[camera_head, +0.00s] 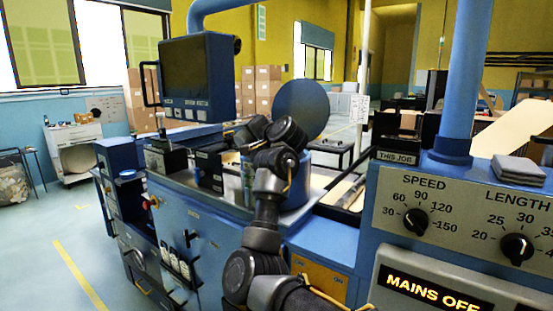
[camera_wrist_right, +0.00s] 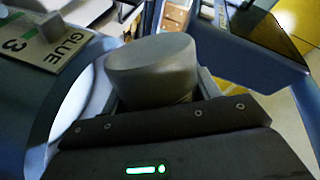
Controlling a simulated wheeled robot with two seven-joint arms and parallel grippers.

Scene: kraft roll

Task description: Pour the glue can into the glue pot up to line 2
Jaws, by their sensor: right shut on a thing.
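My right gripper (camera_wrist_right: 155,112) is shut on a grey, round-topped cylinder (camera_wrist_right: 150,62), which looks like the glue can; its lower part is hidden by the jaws. Beside it in the right wrist view is a large round blue-grey body with a white crescent (camera_wrist_right: 72,112), perhaps the glue pot, and a plate marked GLUE and 3 (camera_wrist_right: 58,40). In the head view my right arm reaches over the machine and hides much of this spot. A blue cylinder (camera_head: 297,192) stands behind the arm. No line 2 can be made out. My left gripper is not in view.
A large blue disc (camera_head: 301,109) stands upright just behind my right arm. A monitor (camera_head: 198,75) hangs at the left over the machine. The control panel (camera_head: 465,218) with SPEED and LENGTH knobs is at the right; a sign reads MAINS OFF (camera_head: 433,291). Floor at left is clear.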

